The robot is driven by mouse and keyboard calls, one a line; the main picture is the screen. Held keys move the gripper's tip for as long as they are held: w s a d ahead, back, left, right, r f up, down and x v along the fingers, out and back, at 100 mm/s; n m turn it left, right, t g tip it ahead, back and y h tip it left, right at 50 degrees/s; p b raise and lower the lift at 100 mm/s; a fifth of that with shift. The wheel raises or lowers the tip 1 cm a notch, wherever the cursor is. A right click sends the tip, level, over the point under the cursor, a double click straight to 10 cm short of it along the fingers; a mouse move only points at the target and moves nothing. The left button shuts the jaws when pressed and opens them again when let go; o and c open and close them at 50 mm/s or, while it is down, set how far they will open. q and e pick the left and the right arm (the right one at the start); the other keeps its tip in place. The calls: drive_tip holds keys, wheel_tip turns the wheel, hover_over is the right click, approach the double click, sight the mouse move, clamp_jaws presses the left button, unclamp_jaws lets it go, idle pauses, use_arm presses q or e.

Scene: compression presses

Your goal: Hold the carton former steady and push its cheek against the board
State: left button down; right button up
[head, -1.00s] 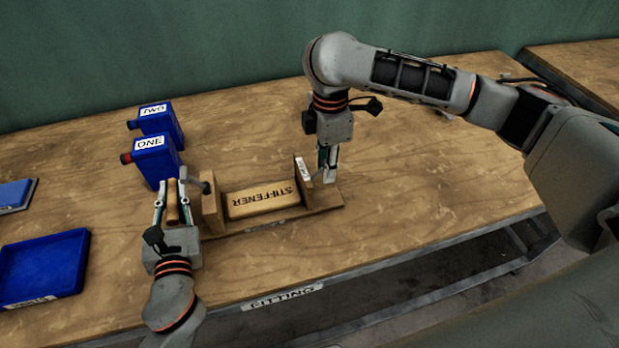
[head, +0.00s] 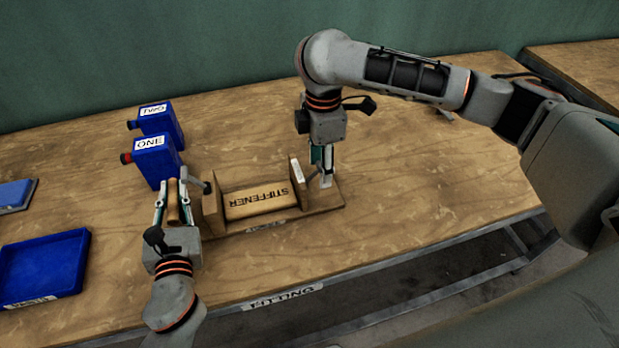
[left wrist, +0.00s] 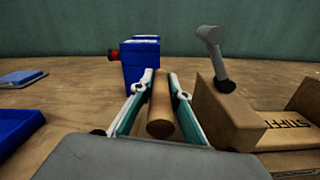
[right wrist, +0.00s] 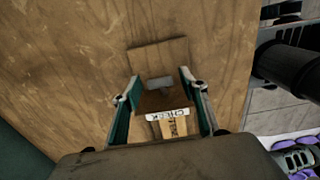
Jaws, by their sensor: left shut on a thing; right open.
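The carton former is a wooden base (head: 322,207) with a fixed block at the left and an upright cheek (head: 295,184) with a white label at the right. The tan board (head: 258,207) marked STIFFENER lies between them, with its right end at or close to the cheek; any gap is unclear. My left gripper (head: 172,190) is shut on a round wooden handle (left wrist: 160,108) left of the block. My right gripper (head: 322,183) is open, pointing down at the outer side of the cheek; its fingers flank the cheek (right wrist: 160,100) in the right wrist view.
Blue containers labelled ONE (head: 152,162) and TWO (head: 160,121) stand behind my left gripper. A blue tray (head: 42,268) sits at the left, with another blue item (head: 15,194) beyond it. The table behind the former is clear; its front edge is close.

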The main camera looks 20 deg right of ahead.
wheel_tip(320, 180, up, 12)
drive_tip(key=shift+f, duration=0.25)
idle(0.3)
use_arm(q)
drive_tip(key=c, duration=1.8)
unclamp_jaws()
drive_tip(key=shift+c, duration=0.2)
